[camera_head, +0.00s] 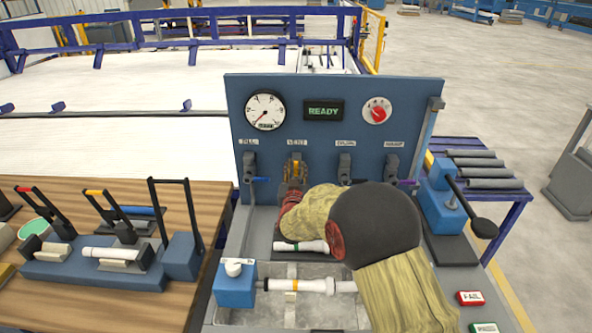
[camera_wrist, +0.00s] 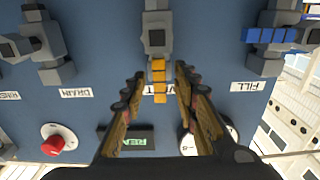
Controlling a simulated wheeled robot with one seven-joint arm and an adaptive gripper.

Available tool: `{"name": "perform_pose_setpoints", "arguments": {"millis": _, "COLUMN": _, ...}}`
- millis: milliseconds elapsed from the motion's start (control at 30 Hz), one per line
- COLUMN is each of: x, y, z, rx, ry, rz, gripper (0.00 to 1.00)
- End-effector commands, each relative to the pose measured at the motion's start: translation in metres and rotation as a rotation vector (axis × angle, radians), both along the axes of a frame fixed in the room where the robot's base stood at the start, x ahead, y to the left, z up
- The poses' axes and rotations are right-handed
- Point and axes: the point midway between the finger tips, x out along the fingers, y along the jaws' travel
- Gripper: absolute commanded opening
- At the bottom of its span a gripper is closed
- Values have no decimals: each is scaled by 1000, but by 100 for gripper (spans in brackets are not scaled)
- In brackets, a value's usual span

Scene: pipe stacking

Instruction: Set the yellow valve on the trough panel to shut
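The trough panel (camera_head: 335,100) is blue and carries a row of labelled grey valves. The yellow valve handle (camera_wrist: 158,82) is at the VENT valve (camera_wrist: 157,35), in the middle of the upside-down wrist view. It points from the valve body toward the label, in line with the body, which is up on the panel. My gripper (camera_wrist: 159,76) is open, with one finger on each side of the yellow handle. Gaps show between the fingers and the handle. In the head view my gripper (camera_head: 293,180) is in front of the VENT valve and mostly hides the handle.
The FILL valve (camera_head: 249,167) has a blue handle (camera_wrist: 272,35) turned sideways. The DRAIN valve (camera_head: 344,166) is on the other side. A gauge (camera_head: 265,110), READY display (camera_head: 323,111) and red knob (camera_head: 377,111) sit above. A trough (camera_head: 305,308) with white pipes lies below.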

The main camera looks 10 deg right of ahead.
Motion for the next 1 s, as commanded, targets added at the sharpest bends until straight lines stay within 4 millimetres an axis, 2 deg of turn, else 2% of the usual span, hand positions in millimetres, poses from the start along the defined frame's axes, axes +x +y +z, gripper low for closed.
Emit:
{"name": "perform_pose_setpoints", "arguments": {"millis": 367, "x": 6, "y": -2, "z": 1, "rx": 0, "ry": 0, "rz": 0, "gripper": 29}}
{"name": "perform_pose_setpoints", "arguments": {"millis": 867, "x": 6, "y": -2, "z": 0, "rx": 0, "ry": 0, "rz": 0, "gripper": 1}}
{"name": "perform_pose_setpoints", "arguments": {"millis": 1000, "x": 6, "y": -2, "z": 0, "rx": 0, "ry": 0, "rz": 0, "gripper": 0}}
